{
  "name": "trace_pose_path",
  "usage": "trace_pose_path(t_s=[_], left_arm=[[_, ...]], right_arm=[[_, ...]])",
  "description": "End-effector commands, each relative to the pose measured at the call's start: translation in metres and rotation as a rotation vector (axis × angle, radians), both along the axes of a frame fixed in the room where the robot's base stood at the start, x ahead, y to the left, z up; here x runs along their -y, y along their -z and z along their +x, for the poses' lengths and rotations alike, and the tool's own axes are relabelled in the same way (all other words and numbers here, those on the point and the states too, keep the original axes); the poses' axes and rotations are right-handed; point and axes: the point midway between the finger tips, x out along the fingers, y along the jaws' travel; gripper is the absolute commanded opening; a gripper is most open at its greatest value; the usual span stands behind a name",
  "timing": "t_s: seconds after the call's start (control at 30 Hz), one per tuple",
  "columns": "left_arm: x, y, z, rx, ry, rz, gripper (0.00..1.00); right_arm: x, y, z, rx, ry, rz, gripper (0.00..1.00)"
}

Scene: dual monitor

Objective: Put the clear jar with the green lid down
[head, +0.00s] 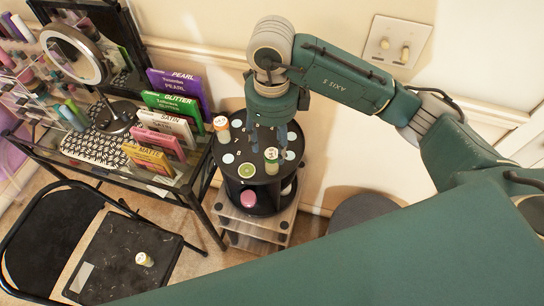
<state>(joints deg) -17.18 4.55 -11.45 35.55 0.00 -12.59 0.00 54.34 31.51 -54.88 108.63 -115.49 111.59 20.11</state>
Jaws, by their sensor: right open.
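A small jar with a green lid and a pale label on top (272,160) stands upright on the top of a round black stand (237,158), near its front right. My right gripper (268,138) is over the stand, pointing down, with its dark fingers apart. The fingers are just behind the jar in the picture; I cannot tell whether one touches it. My left gripper is not in view.
An orange-lidded jar (221,124) and a green round item (247,170) are on the stand. Colored boxes (180,90) and a mirror (75,55) crowd the table at left. Another small jar (145,259) sits on the black chair seat (110,262). The wall is close behind.

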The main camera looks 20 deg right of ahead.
Motion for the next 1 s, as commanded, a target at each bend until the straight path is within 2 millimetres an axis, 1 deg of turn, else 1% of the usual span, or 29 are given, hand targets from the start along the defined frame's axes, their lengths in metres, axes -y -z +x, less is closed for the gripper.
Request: trace_pose_path(t_s=[0.03, 0.13, 0.2, 0.3, 0.43, 1.0], left_arm=[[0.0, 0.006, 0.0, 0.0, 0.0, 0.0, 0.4], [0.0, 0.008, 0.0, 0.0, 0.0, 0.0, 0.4], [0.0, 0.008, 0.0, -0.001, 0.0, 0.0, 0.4], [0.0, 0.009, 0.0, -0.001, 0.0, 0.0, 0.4], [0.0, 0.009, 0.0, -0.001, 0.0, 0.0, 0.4], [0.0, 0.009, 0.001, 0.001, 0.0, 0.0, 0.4]], right_arm=[[-0.001, -0.009, 0.002, 0.006, -0.001, 0.001, 0.5], [0.0, -0.026, 0.001, 0.006, -0.001, 0.0, 0.5], [0.0, -0.035, 0.001, 0.004, -0.001, 0.0, 0.5], [0.0, -0.043, 0.001, 0.001, 0.0, 0.0, 0.5], [0.0, -0.046, 0.0, -0.001, 0.0, -0.001, 0.5], [0.0, -0.046, 0.0, -0.001, 0.0, 0.001, 0.5]])
